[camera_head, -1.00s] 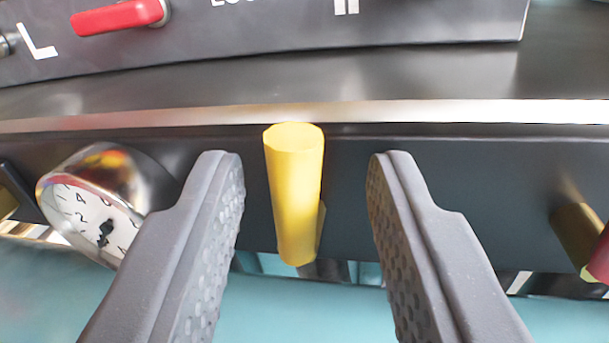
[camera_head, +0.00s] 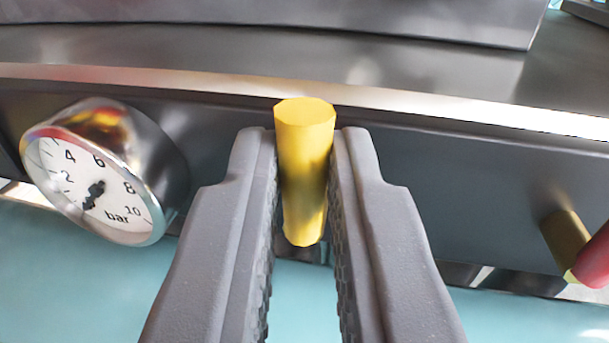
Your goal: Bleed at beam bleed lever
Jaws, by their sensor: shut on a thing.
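The bleed lever (camera_head: 304,160) is a yellow, roughly cylindrical handle hanging in front of the dark beam (camera_head: 430,165), a little right of the picture's middle. It points down, with its upper end just below the beam's bright edge strip. My gripper (camera_head: 304,155) is shut on it, one grey textured finger on each side. The fingers hide the lever's sides; its front face and both ends show. The lever's mounting behind it is hidden.
A chrome pressure gauge (camera_head: 95,185) marked in bar sits left of my fingers, its needle low on the dial. A brass stub with a red handle (camera_head: 592,260) is at the far right. A dark panel (camera_head: 300,15) rises above the ledge. Teal floor shows below.

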